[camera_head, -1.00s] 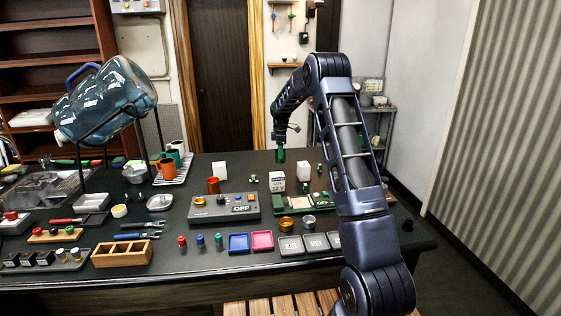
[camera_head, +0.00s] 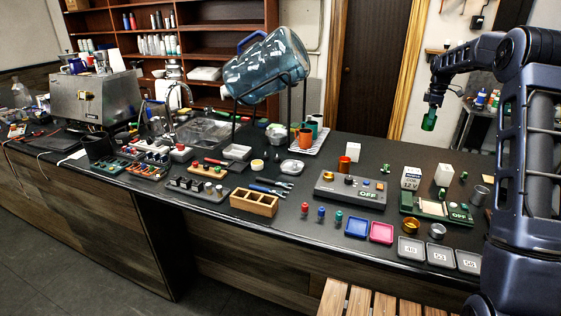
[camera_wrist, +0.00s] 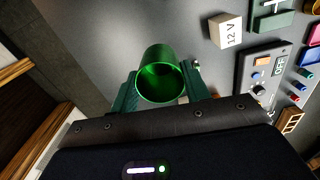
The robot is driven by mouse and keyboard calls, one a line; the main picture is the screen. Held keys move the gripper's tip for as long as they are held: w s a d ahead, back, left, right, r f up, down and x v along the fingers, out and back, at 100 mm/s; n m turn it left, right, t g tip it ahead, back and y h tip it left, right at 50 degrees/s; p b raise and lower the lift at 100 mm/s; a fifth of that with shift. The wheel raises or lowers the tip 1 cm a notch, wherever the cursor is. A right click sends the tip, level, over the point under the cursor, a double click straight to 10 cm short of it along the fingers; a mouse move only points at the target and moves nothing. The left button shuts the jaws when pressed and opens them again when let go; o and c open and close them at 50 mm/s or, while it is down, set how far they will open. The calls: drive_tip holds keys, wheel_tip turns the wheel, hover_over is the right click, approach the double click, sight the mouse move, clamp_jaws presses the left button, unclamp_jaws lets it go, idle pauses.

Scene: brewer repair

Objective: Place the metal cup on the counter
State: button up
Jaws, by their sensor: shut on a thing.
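My gripper (camera_wrist: 160,92) is shut on a shiny green metal cup (camera_wrist: 158,62), with a dark green finger on each side of it. The cup's open mouth faces the wrist camera. In the head view the green cup (camera_head: 429,122) is held in the air above the far right part of the black counter (camera_head: 290,222). The space under it at the back of the counter looks clear in the wrist view. The fingers are hard to tell from the cup in the head view.
A white 12 V box (camera_head: 410,178), another white block (camera_head: 444,174), a grey cup (camera_head: 479,195) and a green OFF device (camera_head: 436,207) stand right of the grey control box (camera_head: 350,190). A large bottle (camera_head: 265,67) rises at the left.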

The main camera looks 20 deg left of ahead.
drive_tip(key=s+a+n, duration=0.3)
drive_tip(key=a, duration=1)
drive_tip(key=s+a+n, duration=0.3)
drive_tip(key=a, duration=1)
drive_tip(key=s+a+n, duration=0.3)
drive_tip(key=s+a, duration=0.1)
drive_tip(key=a, duration=0.9)
drive_tip(key=s+a+n, duration=1)
drive_tip(key=s+a, duration=1.9)
drive_tip(key=a, duration=0.3)
drive_tip(key=f, duration=1.9)
drive_tip(key=shift+s+a+f, duration=0.15)
drive_tip(key=shift+s+f, duration=0.05)
drive_tip(key=shift+f, duration=0.2)
drive_tip(key=shift+f, duration=0.1)
drive_tip(key=o, duration=1)
wheel_tip(320, 180, up, 12)
